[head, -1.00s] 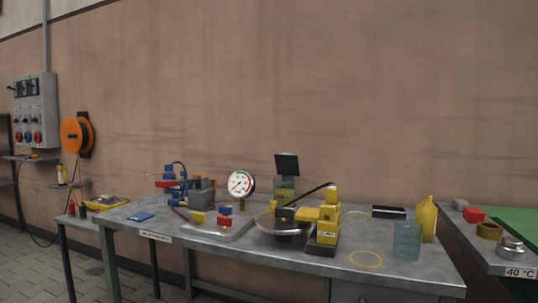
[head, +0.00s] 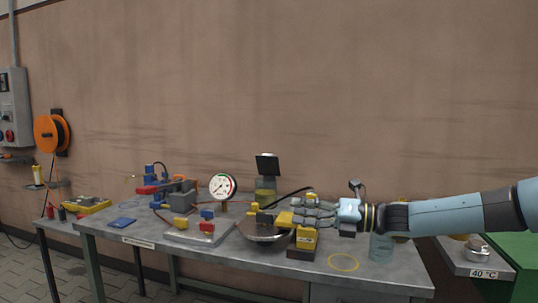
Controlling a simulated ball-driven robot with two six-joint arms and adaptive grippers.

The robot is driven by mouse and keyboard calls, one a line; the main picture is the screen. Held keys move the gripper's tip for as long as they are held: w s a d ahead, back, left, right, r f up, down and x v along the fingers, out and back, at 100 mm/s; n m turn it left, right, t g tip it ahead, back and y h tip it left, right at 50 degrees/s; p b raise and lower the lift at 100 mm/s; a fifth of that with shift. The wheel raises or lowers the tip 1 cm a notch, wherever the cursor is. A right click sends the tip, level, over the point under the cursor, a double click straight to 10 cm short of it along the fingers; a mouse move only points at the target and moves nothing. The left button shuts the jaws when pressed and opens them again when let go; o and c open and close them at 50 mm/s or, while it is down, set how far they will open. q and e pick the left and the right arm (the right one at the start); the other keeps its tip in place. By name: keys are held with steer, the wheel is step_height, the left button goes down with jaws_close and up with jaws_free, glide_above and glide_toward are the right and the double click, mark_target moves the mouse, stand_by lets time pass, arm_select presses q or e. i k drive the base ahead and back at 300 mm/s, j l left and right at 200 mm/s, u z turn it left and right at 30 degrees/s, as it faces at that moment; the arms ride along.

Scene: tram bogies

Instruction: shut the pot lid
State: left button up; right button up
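A greenish pot (head: 265,187) stands at the back of the grey workbench. Its dark, flat lid (head: 267,164) is raised and tilted above it. My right gripper (head: 292,213) reaches in from the right with its fingers pointing left. It is in front of and to the right of the pot in the picture, over the yellow machine block (head: 306,237), and it hides part of that block. I cannot tell whether its fingers are open or shut, or whether they touch the block. My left gripper is not in view.
A round metal dish (head: 262,235) sits left of the yellow block. A black cable rises beside the pot. A pressure gauge (head: 222,185) stands to the left. A glass jar (head: 381,248) is partly behind my arm. A yellow ring (head: 343,262) lies on the front of the bench.

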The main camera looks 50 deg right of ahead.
mark_target(268, 164)
steer(key=i+l, duration=0.25)
steer(key=l, duration=0.2)
steer(key=i+l, duration=0.3)
steer(key=l, duration=0.15)
steer(key=i+l, duration=0.25)
steer(key=l, duration=0.2)
steer(key=i+l, duration=0.25)
steer(key=l, duration=0.2)
steer(key=i+l, duration=0.3)
steer(key=l, duration=0.15)
